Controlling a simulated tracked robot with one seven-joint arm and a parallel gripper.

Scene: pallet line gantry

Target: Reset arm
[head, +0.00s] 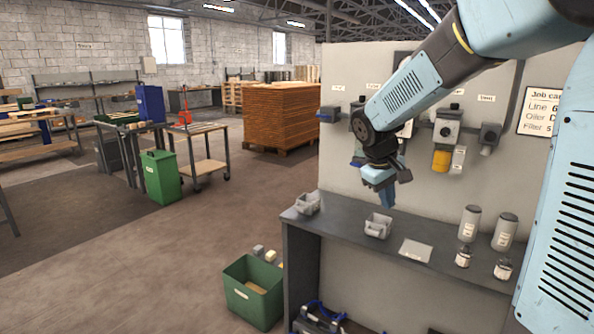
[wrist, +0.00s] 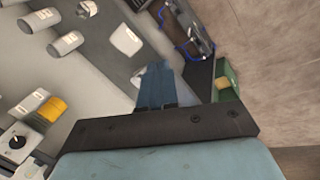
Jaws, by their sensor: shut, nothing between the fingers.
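My light-blue arm reaches in from the right in the head view, in front of the grey wall panel. My gripper (head: 388,196) points down above the grey bench (head: 345,225), with clear air between its tips and the bench top. The blue fingers are shut together with nothing between them. The closed fingers (wrist: 155,82) also show in the wrist view.
The bench holds two small grey bins (head: 378,226), a white plate (head: 415,251), grey canisters (head: 470,222) and small jars (head: 463,256). Devices, including one with a yellow cup (head: 441,160), hang on the panel (head: 340,140). A green crate (head: 252,292) stands on the floor left of the bench.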

